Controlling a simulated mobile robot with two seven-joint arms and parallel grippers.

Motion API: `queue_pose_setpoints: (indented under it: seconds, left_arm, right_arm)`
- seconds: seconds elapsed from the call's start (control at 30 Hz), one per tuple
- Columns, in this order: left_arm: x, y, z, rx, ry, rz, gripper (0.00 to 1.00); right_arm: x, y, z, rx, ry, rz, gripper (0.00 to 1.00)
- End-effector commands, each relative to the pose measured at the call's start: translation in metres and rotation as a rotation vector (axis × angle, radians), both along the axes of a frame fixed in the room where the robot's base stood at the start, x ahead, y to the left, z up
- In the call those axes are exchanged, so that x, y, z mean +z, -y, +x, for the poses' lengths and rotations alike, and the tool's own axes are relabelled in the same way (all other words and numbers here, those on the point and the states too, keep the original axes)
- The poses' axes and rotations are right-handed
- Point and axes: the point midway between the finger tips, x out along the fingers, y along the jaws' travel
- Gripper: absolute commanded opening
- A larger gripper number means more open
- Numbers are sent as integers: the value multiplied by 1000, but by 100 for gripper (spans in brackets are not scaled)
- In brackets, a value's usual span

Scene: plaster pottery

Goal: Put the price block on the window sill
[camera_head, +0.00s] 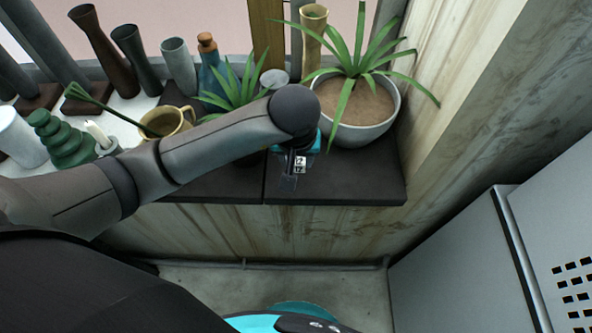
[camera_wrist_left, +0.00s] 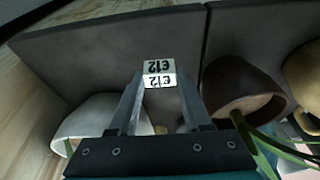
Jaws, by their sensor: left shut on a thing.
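The price block is a small white block with black "£12" print on its faces. It shows in the left wrist view (camera_wrist_left: 158,74) and, partly hidden, in the head view (camera_head: 300,164). My left gripper (camera_head: 294,172) is shut on it; in the wrist view the fingers (camera_wrist_left: 160,88) hold it near their tips. The window sill is a dark slab (camera_head: 350,182), also behind the block in the wrist view (camera_wrist_left: 95,48). The block is over the sill's front part. I cannot tell whether it touches the surface. My right gripper is not in view.
A grey pot with a spiky plant (camera_head: 366,128) stands just behind and right of my left gripper. A gold mug (camera_head: 172,122), vases and a green stacked ornament (camera_head: 62,140) stand to the left. The sill's front right corner is bare.

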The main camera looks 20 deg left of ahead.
Motion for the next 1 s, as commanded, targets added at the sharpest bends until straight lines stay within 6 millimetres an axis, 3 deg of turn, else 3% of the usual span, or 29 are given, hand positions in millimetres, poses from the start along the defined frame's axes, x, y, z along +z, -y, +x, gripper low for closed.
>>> queue_pose_setpoints:
  seconds: [0.37, 0.77, 0.8, 1.0]
  left_arm:
    - [-44, 0, 0, 1, -2, -1, 0]
    - [-48, 0, 0, -1, 2, 1, 0]
    - [-48, 0, 0, -1, 1, 1, 52]
    - [-47, 0, 0, -1, 1, 1, 74]
  right_arm:
    - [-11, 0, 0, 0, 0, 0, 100]
    - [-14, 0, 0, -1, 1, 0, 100]
    - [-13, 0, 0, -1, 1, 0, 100]
    - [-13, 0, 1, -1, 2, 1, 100]
